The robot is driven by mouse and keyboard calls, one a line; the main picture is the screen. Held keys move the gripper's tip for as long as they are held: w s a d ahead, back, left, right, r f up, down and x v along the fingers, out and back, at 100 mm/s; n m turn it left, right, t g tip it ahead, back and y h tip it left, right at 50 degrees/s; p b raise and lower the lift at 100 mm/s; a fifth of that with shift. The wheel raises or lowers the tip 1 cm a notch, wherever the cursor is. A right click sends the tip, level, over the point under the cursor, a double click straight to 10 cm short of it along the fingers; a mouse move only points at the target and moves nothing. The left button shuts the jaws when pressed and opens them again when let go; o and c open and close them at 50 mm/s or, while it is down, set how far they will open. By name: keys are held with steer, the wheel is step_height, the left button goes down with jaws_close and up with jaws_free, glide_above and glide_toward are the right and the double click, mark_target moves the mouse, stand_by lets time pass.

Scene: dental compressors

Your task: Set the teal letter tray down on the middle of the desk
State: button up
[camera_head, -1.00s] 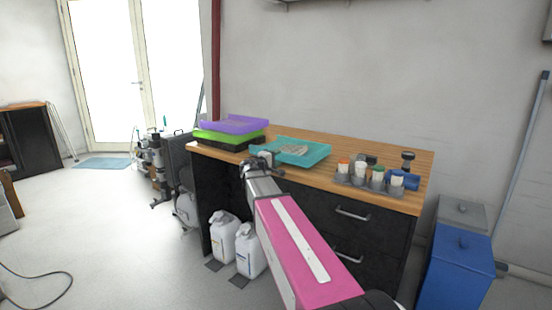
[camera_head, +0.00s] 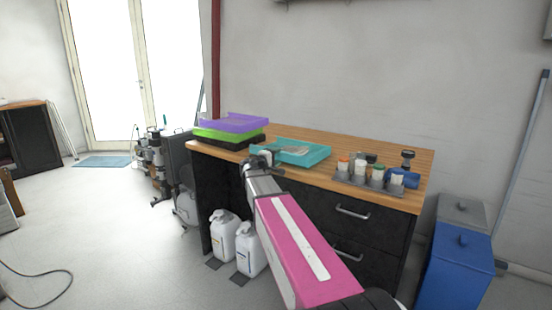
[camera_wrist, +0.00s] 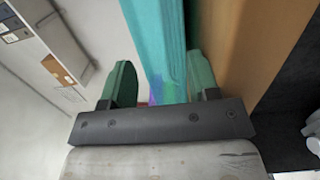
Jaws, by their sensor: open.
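The teal letter tray (camera_head: 308,152) lies on the wooden desk top (camera_head: 355,149), about level, right of the stacked trays. A pale item shows inside it. My gripper (camera_head: 262,158) is at the tray's near left side, by the desk's front edge. In the wrist view the teal tray's edge (camera_wrist: 155,40) runs between the two green fingers of my gripper (camera_wrist: 160,88). The fingers stand apart, with a gap on each side of the edge. The underside of the tray is hidden.
A purple tray (camera_head: 233,122) sits on a green tray (camera_head: 225,134) and a dark one at the desk's left end. A grey rack (camera_head: 367,184) of bottles stands at the front right. White jugs (camera_head: 250,248) stand below.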

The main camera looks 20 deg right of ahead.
steer(key=shift+r, duration=0.25)
steer(key=v, duration=1.2)
steer(key=s+d+f+m+g+y, duration=0.1)
steer(key=s+f+m+g+y, duration=0.15)
steer(key=s+f, duration=0.45)
steer(key=s+d+f+m+g+y, duration=0.1)
steer(key=s+f+g+y, duration=0.25)
steer(key=f, duration=0.85)
steer(key=s+a+f+m+g+y, duration=0.1)
steer(key=s+a+f+g+y, duration=0.1)
steer(key=s+f, duration=0.4)
steer(key=s+a+f+m+g+y, duration=0.2)
steer(key=s+a+f+y, duration=0.3)
steer(key=s+f+y, duration=0.1)
steer(key=shift+s+a+f+y, duration=0.25)
steer(key=shift+a+f+y, duration=0.05)
steer(key=shift+y, duration=0.2)
